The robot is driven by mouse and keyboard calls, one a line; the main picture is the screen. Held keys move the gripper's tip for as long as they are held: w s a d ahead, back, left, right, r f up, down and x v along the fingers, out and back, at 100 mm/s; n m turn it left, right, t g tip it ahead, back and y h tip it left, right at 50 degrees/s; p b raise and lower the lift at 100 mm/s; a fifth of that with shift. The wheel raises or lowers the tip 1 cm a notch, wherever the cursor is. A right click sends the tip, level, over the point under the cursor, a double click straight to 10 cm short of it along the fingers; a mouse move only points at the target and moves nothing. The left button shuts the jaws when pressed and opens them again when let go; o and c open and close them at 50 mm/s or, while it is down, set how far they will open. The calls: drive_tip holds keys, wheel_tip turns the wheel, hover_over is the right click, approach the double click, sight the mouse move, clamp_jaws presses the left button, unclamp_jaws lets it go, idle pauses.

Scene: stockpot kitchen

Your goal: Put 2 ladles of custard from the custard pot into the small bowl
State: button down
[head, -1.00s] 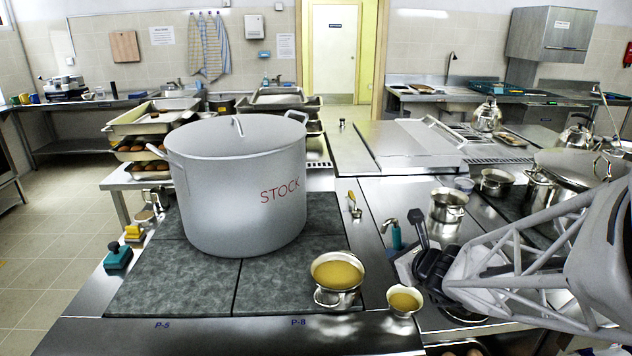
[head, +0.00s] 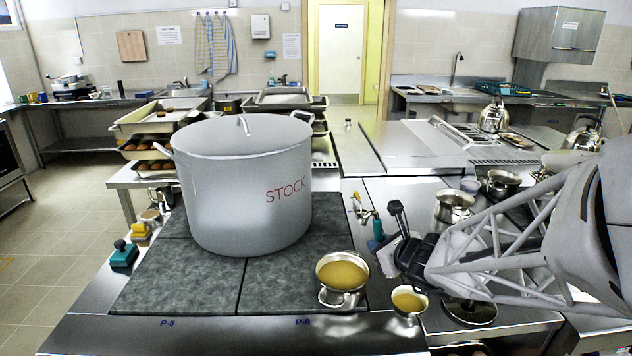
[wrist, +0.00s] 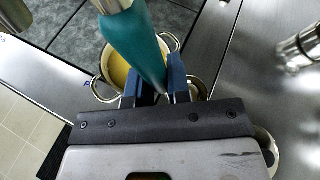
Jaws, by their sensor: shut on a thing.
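The custard pot (head: 342,275), a small steel pot of yellow custard, stands at the front right corner of the grey hob. It also shows in the wrist view (wrist: 118,72). The small bowl (head: 408,302) stands just right of it and has yellow custard in it. In the wrist view my gripper partly covers the bowl. My gripper (wrist: 157,90) is shut on a teal handle (wrist: 135,42), seemingly the ladle's, which also shows upright in the head view (head: 377,229). I cannot make out the ladle's cup in either view.
A large lidded stockpot (head: 250,190) marked STOCK fills the hob left of the custard pot. A small yellow-handled item (head: 357,203) lies behind the teal handle. A steel pot (head: 454,207) stands behind my arm. Bare steel counter runs along the front.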

drive_tip(key=w+a+r+n+g+y, duration=0.1)
drive_tip(key=w+a+n+y, duration=0.1)
drive_tip(key=a, duration=0.8)
drive_tip(key=shift+w+r, duration=0.15)
drive_tip(key=shift+w, duration=0.6)
wheel_tip(320, 180, down, 10)
drive_tip(key=shift+r, duration=0.25)
idle(0.8)
drive_tip(key=shift+f, duration=0.1)
idle(0.5)
idle(1.1)
wheel_tip(320, 180, up, 10)
drive_tip(key=shift+f, duration=0.2)
idle(1.1)
idle(1.2)
